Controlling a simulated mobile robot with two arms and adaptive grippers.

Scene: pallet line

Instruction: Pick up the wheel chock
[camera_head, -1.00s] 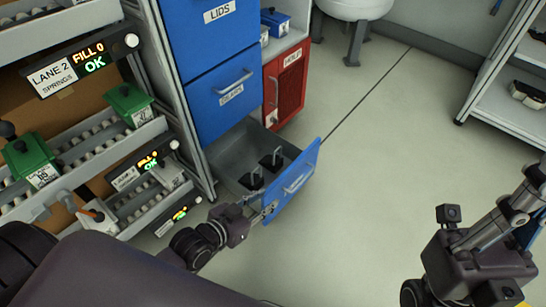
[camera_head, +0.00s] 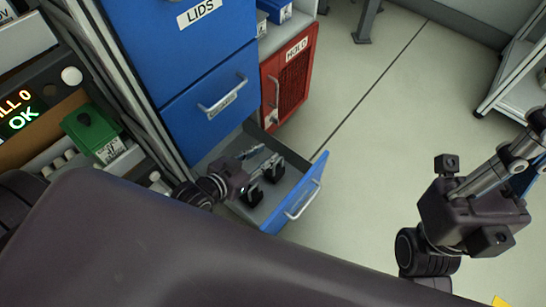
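Closed blue drawers (camera_head: 210,110) stand above the open one. A red hold cabinet (camera_head: 290,78) is just behind. A roller rack with a green bin (camera_head: 92,132) is at left. The floor right of the drawer is clear; a shelf (camera_head: 520,95) stands far right.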

